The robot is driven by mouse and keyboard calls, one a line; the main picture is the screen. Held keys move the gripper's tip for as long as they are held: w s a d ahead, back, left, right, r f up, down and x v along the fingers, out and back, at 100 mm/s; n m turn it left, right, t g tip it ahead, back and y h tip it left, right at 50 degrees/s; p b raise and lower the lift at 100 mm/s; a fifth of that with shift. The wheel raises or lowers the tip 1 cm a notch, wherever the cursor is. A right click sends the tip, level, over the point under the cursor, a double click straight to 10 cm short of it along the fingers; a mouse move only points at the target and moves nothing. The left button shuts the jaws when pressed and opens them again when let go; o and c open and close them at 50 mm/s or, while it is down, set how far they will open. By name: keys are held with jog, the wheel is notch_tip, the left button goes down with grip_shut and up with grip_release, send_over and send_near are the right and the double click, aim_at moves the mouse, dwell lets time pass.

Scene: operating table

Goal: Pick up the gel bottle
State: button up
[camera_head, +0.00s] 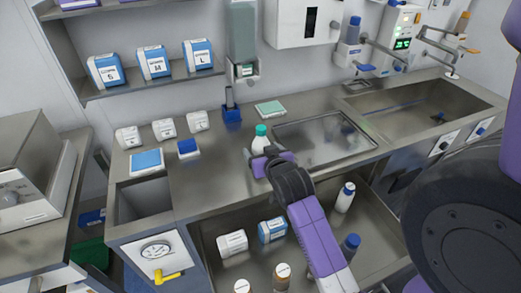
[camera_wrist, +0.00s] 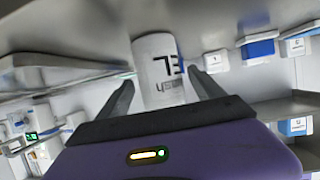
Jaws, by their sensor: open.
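The gel bottle, a white bottle with a teal cap (camera_head: 261,141), stands upright on the steel counter in the head view. In the wrist view its white body with dark print (camera_wrist: 157,62) is straight ahead, in line with the gap between my fingers. My gripper (camera_head: 260,156) is open and low over the counter, right at the bottle; it also shows in the wrist view (camera_wrist: 164,85), one finger on each side of the bottle. I cannot tell how deep the bottle sits between the fingers. Its lower part is partly hidden by my gripper in the head view.
A shallow steel tray (camera_head: 364,152) lies to the right of the bottle. A blue holder (camera_head: 232,115) and a green-topped pad (camera_head: 270,109) are behind it. Several small boxes stand left. An open drawer (camera_head: 207,237) with bottles is below the arm.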

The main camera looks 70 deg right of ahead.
aim_at(258, 148)
jog(key=shift+x, duration=1.7)
jog(key=shift+a+f, duration=0.1)
grip_shut()
